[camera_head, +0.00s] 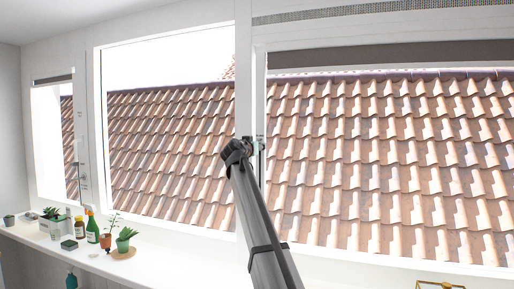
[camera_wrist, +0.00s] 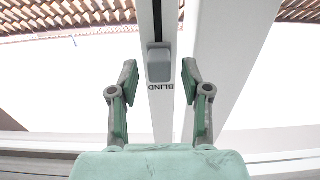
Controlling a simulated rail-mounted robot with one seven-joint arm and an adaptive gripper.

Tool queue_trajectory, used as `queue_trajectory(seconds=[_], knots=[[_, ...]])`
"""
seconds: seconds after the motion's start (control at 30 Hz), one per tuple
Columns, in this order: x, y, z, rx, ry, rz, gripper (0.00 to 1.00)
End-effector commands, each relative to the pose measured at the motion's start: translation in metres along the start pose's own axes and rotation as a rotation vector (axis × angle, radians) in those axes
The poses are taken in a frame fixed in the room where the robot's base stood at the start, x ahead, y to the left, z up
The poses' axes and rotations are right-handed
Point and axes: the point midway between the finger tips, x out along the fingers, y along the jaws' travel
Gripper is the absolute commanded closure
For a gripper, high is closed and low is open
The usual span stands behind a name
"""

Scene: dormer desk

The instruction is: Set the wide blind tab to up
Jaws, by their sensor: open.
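The blind tab (camera_wrist: 159,66) is a small grey rounded block in a dark vertical slot on a white window post. The word BLIND (camera_wrist: 161,87) is printed upside down beside it in the wrist view. My gripper (camera_wrist: 159,76) is open. Its two green-padded fingers stand apart on either side of the tab in the picture; I see a gap on each side and cannot tell the depth. In the head view my gripper (camera_head: 256,146) is at the post between the middle and right windows, and the tab is not clear there. A dark blind (camera_head: 390,54) is gathered along the right window's top.
A white sill (camera_head: 150,262) runs below the windows. At left it holds a green bottle (camera_head: 92,228), potted plants (camera_head: 124,240) and small items. A gold-coloured frame (camera_head: 440,285) shows at the bottom right. A narrow window with a dark top band (camera_head: 53,79) is at far left.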

Motion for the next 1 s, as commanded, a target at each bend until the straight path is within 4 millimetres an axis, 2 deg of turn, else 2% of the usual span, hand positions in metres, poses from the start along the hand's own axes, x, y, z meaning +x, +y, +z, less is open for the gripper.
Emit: queue_trajectory(seconds=[0.17,0.6,0.77,1.0], knots=[[-0.021,0.001,0.001,0.001,0.001,-0.001,0.52],[-0.100,0.001,0.000,0.000,0.002,-0.002,0.52],[-0.114,0.000,-0.001,0.000,0.002,-0.001,0.52],[-0.115,0.000,-0.001,-0.001,0.002,0.000,0.52]])
